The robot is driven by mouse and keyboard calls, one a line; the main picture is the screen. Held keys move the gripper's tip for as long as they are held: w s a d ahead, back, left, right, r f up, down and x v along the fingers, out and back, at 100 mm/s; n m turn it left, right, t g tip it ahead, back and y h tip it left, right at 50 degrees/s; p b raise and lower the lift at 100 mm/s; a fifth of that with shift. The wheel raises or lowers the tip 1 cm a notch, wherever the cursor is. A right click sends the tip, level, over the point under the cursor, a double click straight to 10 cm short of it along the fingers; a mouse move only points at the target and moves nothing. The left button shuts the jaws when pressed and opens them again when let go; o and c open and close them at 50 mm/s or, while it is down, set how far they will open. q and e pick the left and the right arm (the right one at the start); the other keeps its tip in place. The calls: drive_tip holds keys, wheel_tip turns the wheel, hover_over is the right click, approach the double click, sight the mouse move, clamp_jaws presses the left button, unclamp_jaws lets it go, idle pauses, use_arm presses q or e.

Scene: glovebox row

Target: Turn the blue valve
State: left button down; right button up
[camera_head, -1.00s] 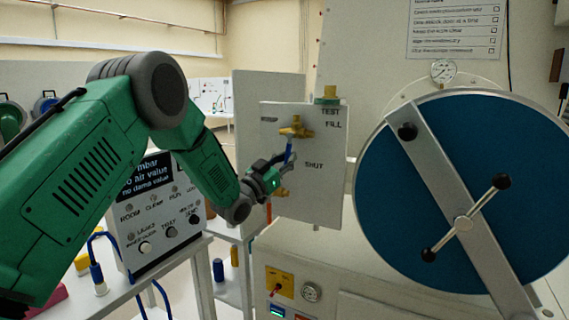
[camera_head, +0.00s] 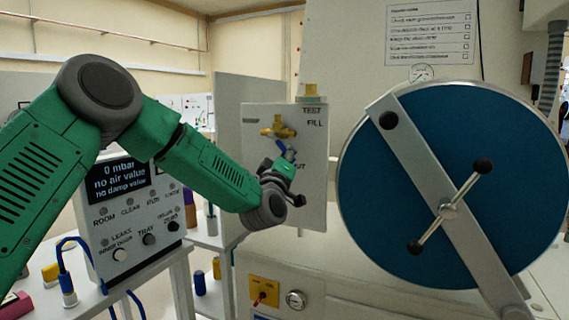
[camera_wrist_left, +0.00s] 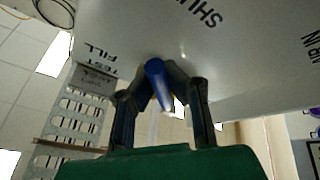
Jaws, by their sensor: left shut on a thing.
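The blue valve handle (camera_head: 282,147) hangs from a brass valve body (camera_head: 278,127) on a pale upright panel (camera_head: 257,115). It slants down to the right, towards the SHUT label, which is partly covered by my gripper. My left gripper (camera_head: 287,160) is at the handle's lower end, shut on it. In the left wrist view the blue handle (camera_wrist_left: 156,80) sits between the two dark fingers of my left gripper (camera_wrist_left: 162,88). My right gripper is not in view.
A large round blue door (camera_head: 390,190) with a metal bar and knobbed handle stands right of the panel. A grey control box (camera_head: 125,215) with a 0 mbar display stands left, below my arm.

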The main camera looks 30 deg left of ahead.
sight(294, 132)
use_arm(q)
drive_tip(key=n+y, duration=0.1)
drive_tip(key=n, duration=0.1)
drive_tip(key=r+n+g+y, duration=0.1)
drive_tip(key=n, duration=0.1)
drive_tip(key=d+n+g+y+b, duration=0.1)
drive_tip(key=n, duration=0.1)
drive_tip(key=shift+d+r, duration=0.1)
drive_tip(key=shift+r, duration=0.25)
drive_tip(key=n, duration=0.1)
drive_tip(key=r+n+g, duration=0.1)
drive_tip(key=n, duration=0.2)
drive_tip(key=shift+w+d+r+y, duration=0.1)
drive_tip(key=shift+d+r+y, duration=0.1)
drive_tip(key=shift+r+y, duration=0.15)
drive_tip(key=shift+r+n+g, duration=0.45)
drive_tip(key=shift+n+g, duration=0.25)
drive_tip(key=shift+n, duration=0.1)
drive_tip(key=shift+r, duration=0.15)
drive_tip(key=c, duration=1.6)
unclamp_jaws()
drive_tip(key=shift+o, duration=0.2)
drive_tip(key=shift+a, duration=0.1)
